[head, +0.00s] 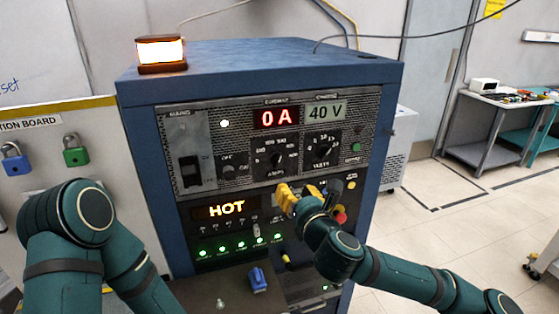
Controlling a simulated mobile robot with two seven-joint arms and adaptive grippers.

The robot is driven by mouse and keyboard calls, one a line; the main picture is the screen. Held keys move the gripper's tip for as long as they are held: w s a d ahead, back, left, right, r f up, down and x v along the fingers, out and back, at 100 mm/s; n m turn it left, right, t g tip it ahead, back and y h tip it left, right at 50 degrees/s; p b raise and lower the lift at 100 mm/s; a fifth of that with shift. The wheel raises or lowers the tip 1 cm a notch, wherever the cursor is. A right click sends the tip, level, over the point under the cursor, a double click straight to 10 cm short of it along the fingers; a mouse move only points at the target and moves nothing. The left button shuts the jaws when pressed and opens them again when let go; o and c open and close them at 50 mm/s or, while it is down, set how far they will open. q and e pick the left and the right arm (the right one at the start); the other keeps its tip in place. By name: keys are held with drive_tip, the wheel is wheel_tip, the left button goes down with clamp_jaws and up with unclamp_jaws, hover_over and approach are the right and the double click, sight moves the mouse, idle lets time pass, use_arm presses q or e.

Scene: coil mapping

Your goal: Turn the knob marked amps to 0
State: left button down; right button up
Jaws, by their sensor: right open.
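The blue power cabinet (150,130) stands in the middle of the head view. The knob's exact pointer direction is too small to tell. The volts knob (323,150) is to its right, under a display (325,110) reading 40 V. My right gripper (297,197) has yellow fingers and is open and empty, just below the amps knob and apart from it. My left arm comes in at the left; its gripper is out of view.
An amber HOT sign (226,209) is lit, with several green lights below. A red button (340,214) is right of my right gripper. A lit beacon (160,52) stands on the cabinet. Padlocks (76,153) hang at left. A blue object (258,280) is at the lower front.

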sight(279, 162)
drive_tip(key=x, duration=1.3)
drive_tip(key=shift+w+d+r, duration=0.15)
drive_tip(key=shift+w+d, duration=0.1)
drive_tip(key=shift+w, duration=0.25)
drive_tip(key=shift+c, duration=0.4)
clamp_jaws()
